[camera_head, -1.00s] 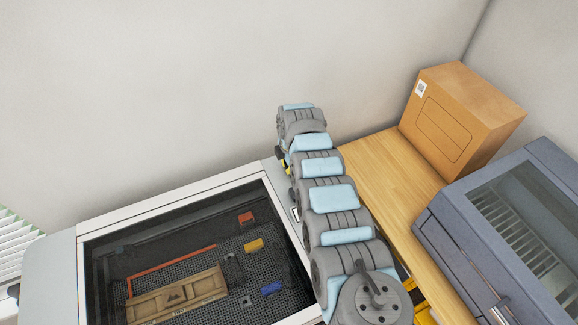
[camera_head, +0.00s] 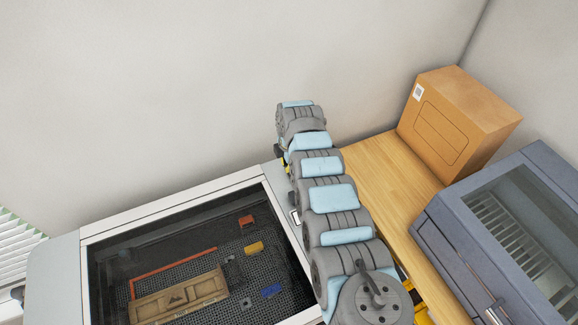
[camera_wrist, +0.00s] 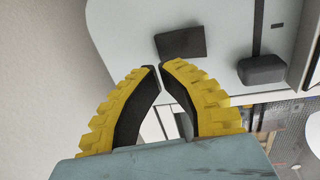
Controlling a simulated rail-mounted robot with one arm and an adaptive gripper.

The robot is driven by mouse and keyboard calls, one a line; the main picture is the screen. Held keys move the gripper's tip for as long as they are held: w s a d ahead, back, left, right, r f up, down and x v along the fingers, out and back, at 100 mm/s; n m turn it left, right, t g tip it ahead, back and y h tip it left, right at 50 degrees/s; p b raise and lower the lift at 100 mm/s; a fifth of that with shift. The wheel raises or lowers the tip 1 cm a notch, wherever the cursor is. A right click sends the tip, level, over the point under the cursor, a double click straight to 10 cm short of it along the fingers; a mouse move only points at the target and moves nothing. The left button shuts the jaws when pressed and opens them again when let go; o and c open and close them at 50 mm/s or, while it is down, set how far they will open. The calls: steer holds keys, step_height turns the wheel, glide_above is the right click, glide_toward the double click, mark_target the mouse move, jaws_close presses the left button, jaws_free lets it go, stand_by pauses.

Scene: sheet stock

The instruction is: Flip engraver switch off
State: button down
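The engraver is the large pale machine (camera_head: 180,208) with a dark glass lid at lower left in the head view. In the wrist view its pale surface (camera_wrist: 125,25) fills the top. A dark rectangular piece (camera_wrist: 181,42) sits on that surface just beyond my fingertips; I cannot tell whether it is the switch or its position. A dark rounded block (camera_wrist: 262,70) is to its right. My gripper (camera_wrist: 160,68) has yellow, black-lined fingers with tips brought together, nothing visible between them. It looks apart from the dark piece. My arm hides most of the gripper in the head view.
A wooden bench (camera_head: 385,190) right of my arm holds a cardboard box (camera_head: 462,120). A blue-grey machine (camera_head: 500,230) with a window stands at right. A wooden panel (camera_head: 180,297) and small coloured pieces lie under the engraver's glass. The wall is close behind.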

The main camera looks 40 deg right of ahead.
step_height(320, 180, up, 12)
steer(key=w+b, duration=0.1)
steer(key=b, duration=0.1)
steer(key=shift+w+d+r+b, duration=0.25)
steer(key=shift+b, duration=0.05)
stand_by(0.5)
